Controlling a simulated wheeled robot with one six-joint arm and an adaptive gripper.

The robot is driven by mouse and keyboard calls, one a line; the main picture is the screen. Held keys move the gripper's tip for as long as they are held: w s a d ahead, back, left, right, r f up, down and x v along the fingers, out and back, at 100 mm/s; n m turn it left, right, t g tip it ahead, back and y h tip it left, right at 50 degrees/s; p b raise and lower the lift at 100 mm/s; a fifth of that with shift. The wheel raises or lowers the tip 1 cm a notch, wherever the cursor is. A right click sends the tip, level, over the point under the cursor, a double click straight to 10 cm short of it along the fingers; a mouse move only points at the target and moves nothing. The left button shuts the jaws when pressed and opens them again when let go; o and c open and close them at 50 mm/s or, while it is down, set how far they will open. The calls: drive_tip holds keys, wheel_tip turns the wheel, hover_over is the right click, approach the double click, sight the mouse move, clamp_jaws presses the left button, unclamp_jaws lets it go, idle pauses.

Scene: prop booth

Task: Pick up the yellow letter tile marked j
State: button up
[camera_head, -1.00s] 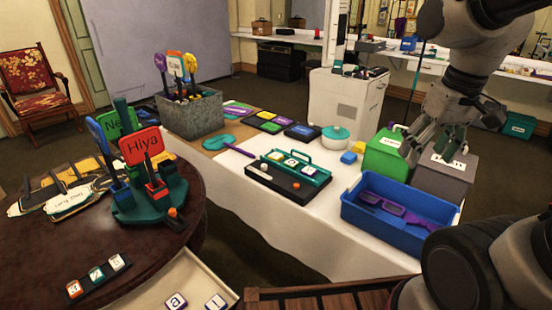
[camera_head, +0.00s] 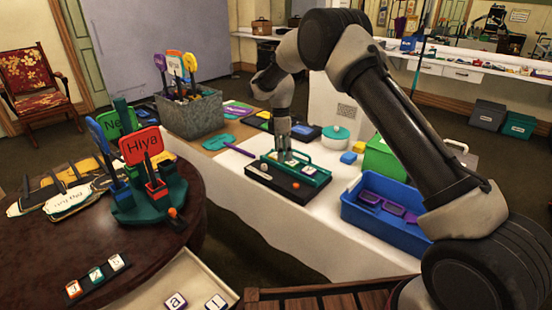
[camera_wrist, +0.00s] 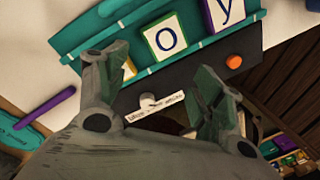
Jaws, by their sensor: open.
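In the wrist view a yellow-edged tile (camera_wrist: 129,70) shows only as a sliver beside my left finger; its letter is hidden. It sits in a teal rack (camera_wrist: 82,36), beside a green-edged tile marked o (camera_wrist: 165,38) and a purple-edged tile marked y (camera_wrist: 225,12). My gripper (camera_wrist: 160,64) is open and empty, its left finger overlapping the yellow tile in view. In the head view my gripper (camera_head: 285,157) is low over the rack, hiding part of the tile row. I cannot tell whether it touches anything.
The rack's black base has an orange knob (camera_wrist: 234,62) and a white knob (camera_wrist: 147,101). On the white table, a blue bin (camera_head: 385,228) and a green box (camera_head: 381,156) stand to the right.

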sight(276, 155)
drive_tip(key=w+r+n, duration=0.1)
drive_tip(key=n, duration=0.1)
drive_tip(key=w+a+r+n+t, duration=0.1)
drive_tip(key=w+n, duration=0.1)
drive_tip(key=w+a+r+n, duration=0.1)
drive_tip(key=w+r, duration=0.1)
drive_tip(key=shift+w+a+n+y, duration=0.15)
drive_tip(key=shift+w+n+y, duration=0.15)
drive_tip(key=shift+n, duration=0.1)
drive_tip(key=shift+s+n, duration=0.15)
drive_tip(key=shift+n, duration=0.95)
drive_tip(key=shift+f+n, duration=0.2)
drive_tip(key=shift+n, duration=0.1)
drive_tip(key=f, duration=0.7)
drive_tip(key=shift+d+f, duration=0.25)
drive_tip(key=c, duration=0.9)
